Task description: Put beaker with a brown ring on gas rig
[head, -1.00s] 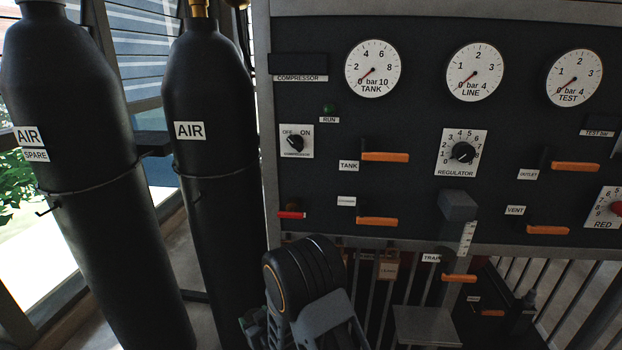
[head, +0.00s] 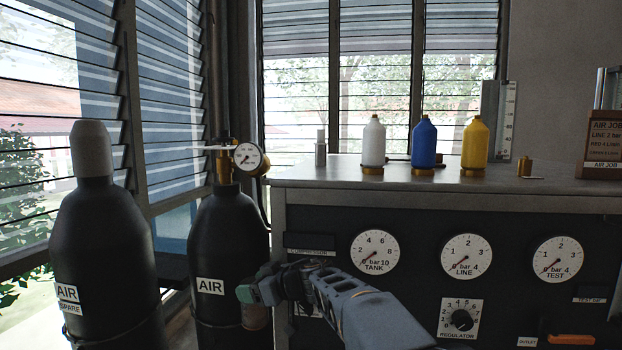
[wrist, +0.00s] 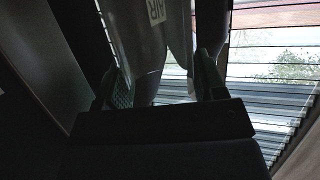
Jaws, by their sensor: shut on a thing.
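My gripper (head: 250,294) is in front of the AIR cylinder, left of the gas rig. It is shut on a clear beaker, seen in the wrist view (wrist: 140,45) between the two fingers. In the head view a brownish part of the beaker (head: 256,317) shows just below the fingers; the rest is hard to make out against the dark cylinder. The gas rig (head: 330,226) is a dark panel with round gauges under a grey flat top (head: 320,174). My gripper is lower than that top.
A black AIR cylinder (head: 228,240) with a brass valve and small gauge stands by the rig's left end; a spare (head: 100,250) stands further left. White (head: 374,145), blue (head: 423,146) and yellow (head: 475,146) bottles stand on the top. Its front left is clear.

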